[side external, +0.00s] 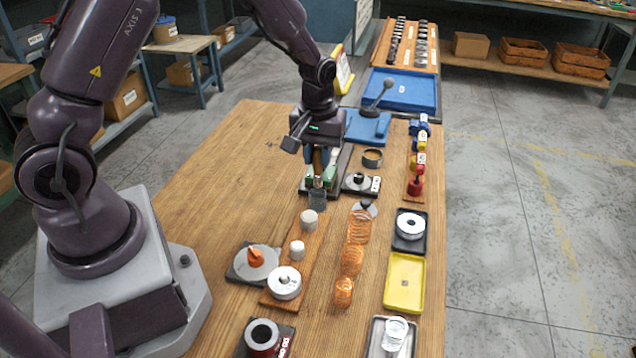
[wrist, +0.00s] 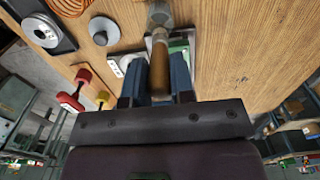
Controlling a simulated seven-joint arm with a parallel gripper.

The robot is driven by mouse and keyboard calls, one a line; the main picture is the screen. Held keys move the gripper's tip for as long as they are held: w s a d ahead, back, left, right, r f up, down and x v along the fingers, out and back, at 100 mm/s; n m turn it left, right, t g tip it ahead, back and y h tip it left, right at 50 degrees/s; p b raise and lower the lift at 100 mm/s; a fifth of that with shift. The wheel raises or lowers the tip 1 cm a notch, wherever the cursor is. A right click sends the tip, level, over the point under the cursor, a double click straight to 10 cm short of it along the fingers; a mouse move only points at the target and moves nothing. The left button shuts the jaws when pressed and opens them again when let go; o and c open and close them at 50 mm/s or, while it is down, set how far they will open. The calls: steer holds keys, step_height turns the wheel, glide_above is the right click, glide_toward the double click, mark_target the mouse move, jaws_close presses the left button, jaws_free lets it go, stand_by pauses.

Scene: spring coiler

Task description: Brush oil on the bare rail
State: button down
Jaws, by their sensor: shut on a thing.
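My gripper (side external: 321,168) points down over the far middle of the wooden table. In the wrist view my gripper (wrist: 160,68) has its two blue-grey fingers closed on the brown wooden handle of a brush (wrist: 159,52). I cannot tell for sure which part is the bare rail.
Several copper springs (side external: 352,259) stand right of a wooden strip with white knobs (side external: 298,249). A yellow tray (side external: 404,283), a white spool (side external: 410,225) and red, yellow and blue pieces (side external: 418,165) line the right edge. A blue tray (side external: 401,91) lies behind.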

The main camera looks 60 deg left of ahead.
steer(key=w+a+r, duration=0.2)
steer(key=w+a, duration=0.1)
steer(key=w, duration=0.7)
steer(key=w+a+r, duration=0.1)
steer(key=w+a, duration=0.3)
steer(key=w, duration=0.5)
steer(key=shift+w+d+f, duration=0.1)
steer(key=shift+f, duration=1.2)
steer(key=shift+w+f, duration=0.1)
steer(key=shift+f, duration=1.2)
steer(key=shift+f, duration=0.95)
stand_by(0.5)
steer(key=shift+r, duration=0.1)
steer(key=shift+r, duration=2.2)
